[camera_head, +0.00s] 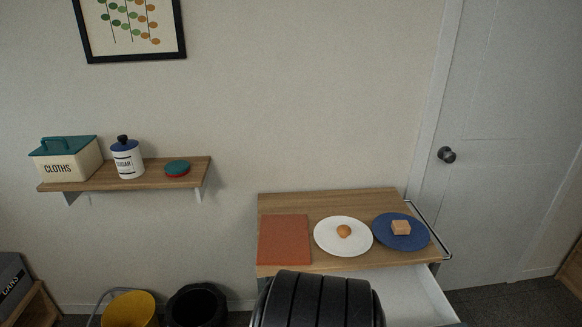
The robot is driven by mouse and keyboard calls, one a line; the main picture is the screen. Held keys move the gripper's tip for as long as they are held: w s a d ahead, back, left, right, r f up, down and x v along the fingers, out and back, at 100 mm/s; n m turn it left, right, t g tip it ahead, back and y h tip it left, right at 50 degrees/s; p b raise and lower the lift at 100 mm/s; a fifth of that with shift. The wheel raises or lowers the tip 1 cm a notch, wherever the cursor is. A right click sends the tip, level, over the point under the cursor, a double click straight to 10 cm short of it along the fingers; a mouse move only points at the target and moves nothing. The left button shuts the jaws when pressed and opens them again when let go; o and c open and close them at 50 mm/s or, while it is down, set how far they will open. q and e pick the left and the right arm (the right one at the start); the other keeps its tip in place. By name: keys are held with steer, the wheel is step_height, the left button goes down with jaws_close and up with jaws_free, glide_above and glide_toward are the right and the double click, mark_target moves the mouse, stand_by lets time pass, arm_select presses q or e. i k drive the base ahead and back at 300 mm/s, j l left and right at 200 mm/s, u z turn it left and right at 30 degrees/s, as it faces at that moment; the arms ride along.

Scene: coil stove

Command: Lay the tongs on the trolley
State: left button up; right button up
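The trolley (295,198) has a wooden top and stands against the wall, right of centre. An orange-red square mat or board (284,240) lies on its left part. A white plate (325,246) with a small orange-brown item (344,231) is in the middle. A blue plate (385,240) with a pale pinkish-tan block (401,227) is at the right. No tongs are visible. Neither gripper is in view; a black ribbed part, probably mine, hides the area in front of the trolley.
A white drawer-like part (425,300) juts out below the trolley top. A metal rail (432,230) runs along its right side. A wall shelf (100,186) at left holds a cloths box, a sugar jar and a small round stack. A yellow bin (130,308) and black bin (196,305) stand below.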

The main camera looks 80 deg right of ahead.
mark_target(330, 202)
steer(key=i+z, duration=0.45)
steer(key=i+j+z, duration=0.1)
steer(key=i+z, duration=0.4)
steer(key=i+j+z, duration=0.45)
steer(key=z, duration=0.45)
steer(key=i+z, duration=0.1)
steer(key=z, duration=0.75)
steer(key=i+j+z, duration=0.1)
steer(key=z, duration=0.3)
